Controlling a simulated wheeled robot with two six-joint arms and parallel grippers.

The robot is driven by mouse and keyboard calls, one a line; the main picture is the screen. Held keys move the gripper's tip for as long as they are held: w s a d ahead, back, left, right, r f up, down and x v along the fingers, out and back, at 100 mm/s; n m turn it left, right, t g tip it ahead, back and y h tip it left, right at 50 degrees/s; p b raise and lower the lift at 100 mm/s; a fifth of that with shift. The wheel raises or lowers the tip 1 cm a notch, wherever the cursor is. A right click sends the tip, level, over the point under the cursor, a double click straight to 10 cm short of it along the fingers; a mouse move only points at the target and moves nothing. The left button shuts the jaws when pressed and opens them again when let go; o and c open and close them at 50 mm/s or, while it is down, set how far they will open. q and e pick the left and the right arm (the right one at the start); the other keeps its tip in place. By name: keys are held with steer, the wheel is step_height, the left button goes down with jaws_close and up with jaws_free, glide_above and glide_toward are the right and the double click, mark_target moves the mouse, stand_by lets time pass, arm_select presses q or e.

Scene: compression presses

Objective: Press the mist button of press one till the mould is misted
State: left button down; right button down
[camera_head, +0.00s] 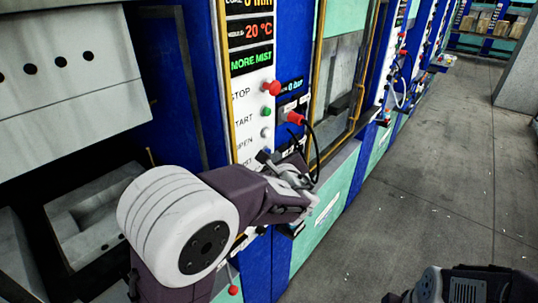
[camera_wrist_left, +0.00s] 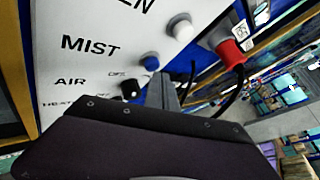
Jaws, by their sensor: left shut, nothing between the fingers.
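Press one's control panel (camera_head: 240,125) faces me, with the STOP, START and OPEN buttons in a column. Its green display line (camera_head: 251,58) reads MORE MIST. The blue mist button (camera_wrist_left: 150,61) sits beside the MIST label in the left wrist view. My left gripper (camera_head: 270,161) is shut and empty at the panel's lower part. In the left wrist view its grey fingers (camera_wrist_left: 163,91) point up close to the blue button. I cannot tell whether they touch it. The grey mould (camera_head: 62,215) lies in the press at the left; its surface shows no clear mist.
The white OPEN button (camera_wrist_left: 180,27) and a black air knob (camera_wrist_left: 131,89) flank the mist button closely. More presses line the wall; the grey floor (camera_head: 430,160) is clear.

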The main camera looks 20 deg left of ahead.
arm_select(q)
steer(key=shift+w+a+b, duration=0.15)
steer(key=shift+a+b, duration=0.15)
steer(key=shift+a, duration=0.15)
stand_by(0.6)
steer(key=shift+d, duration=0.1)
stand_by(0.4)
steer(key=shift+s+d, duration=0.35)
steer(key=shift+d, duration=0.4)
steer(key=d, duration=0.1)
steer(key=s+d, duration=0.1)
steer(key=d, duration=0.2)
steer(key=shift+s+d, duration=0.3)
steer(key=shift+d, duration=0.05)
